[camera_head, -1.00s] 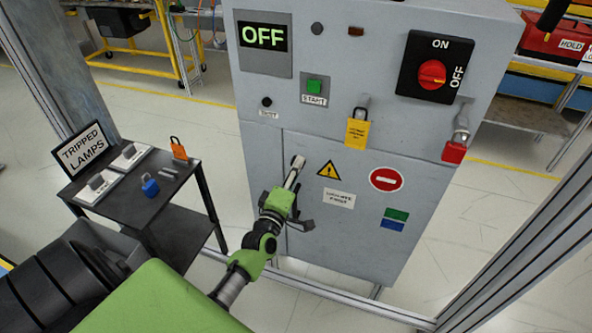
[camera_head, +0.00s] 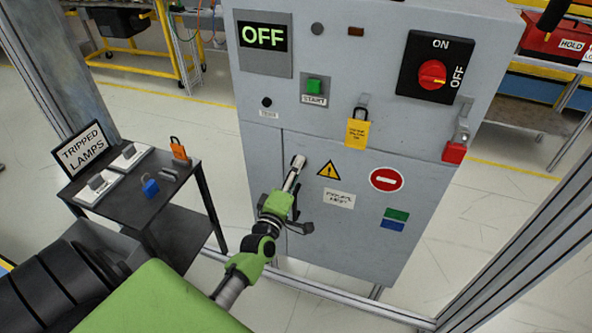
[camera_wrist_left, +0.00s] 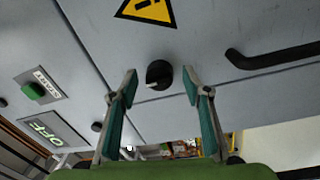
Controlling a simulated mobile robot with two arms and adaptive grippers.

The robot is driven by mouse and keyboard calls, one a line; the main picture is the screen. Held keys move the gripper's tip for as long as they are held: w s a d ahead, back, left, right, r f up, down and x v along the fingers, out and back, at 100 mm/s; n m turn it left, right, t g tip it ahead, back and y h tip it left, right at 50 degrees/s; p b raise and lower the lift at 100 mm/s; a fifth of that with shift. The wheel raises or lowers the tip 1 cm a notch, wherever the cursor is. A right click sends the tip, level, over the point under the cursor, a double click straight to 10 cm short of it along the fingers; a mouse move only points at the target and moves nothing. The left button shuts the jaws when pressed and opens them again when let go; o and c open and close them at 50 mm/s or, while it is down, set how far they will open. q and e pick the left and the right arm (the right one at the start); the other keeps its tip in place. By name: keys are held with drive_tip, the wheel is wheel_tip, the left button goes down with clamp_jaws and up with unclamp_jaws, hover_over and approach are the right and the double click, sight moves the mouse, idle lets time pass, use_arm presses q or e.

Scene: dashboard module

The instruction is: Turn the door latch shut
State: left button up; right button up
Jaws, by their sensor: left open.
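The door latch is a round black knob (camera_wrist_left: 159,74) with a raised grip and a small pale mark, on the grey cabinet door near its seam. In the left wrist view it sits between and just beyond my open fingertips, with no contact that I can make out. My left gripper (camera_head: 297,196) is in front of the cabinet door (camera_head: 345,235) in the head view and hides the knob there. It also shows in the wrist view (camera_wrist_left: 168,86), one finger on each side of the knob. My right gripper is out of view.
A black bar handle (camera_wrist_left: 272,56) lies to the right in the wrist view. A small black table (camera_head: 178,208) with lamps and padlocks stands left.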

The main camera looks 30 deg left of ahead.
use_arm(q)
drive_tip(key=v, duration=1.1)
drive_tip(key=shift+s, duration=0.15)
drive_tip(key=shift+f, duration=0.1)
drive_tip(key=s+d+f+m+g+h, duration=0.1)
drive_tip(key=s+d+f+m+g, duration=0.15)
drive_tip(key=f, duration=0.75)
drive_tip(key=s+d+f+m+g+h, duration=0.2)
drive_tip(key=s+d+f+m, duration=0.15)
drive_tip(key=f, duration=0.75)
drive_tip(key=s+d+f+m+g+h, duration=0.1)
drive_tip(key=s+d+f+m+g, duration=0.25)
drive_tip(key=f, duration=0.65)
drive_tip(key=s+f+m+g, duration=0.3)
drive_tip(key=s+f, duration=0.3)
drive_tip(key=s, duration=0.4)
drive_tip(key=s+d+f+m+g, duration=0.1)
drive_tip(key=s+f+m+g, duration=0.2)
drive_tip(key=s+f, duration=0.3)
drive_tip(key=s+f+m+g, duration=0.3)
drive_tip(key=s+f, duration=0.4)
drive_tip(key=s, duration=0.8)
drive_tip(key=shift+s+d+m, duration=0.15)
drive_tip(key=shift+d+m, duration=0.05)
drive_tip(key=shift+m, duration=0.65)
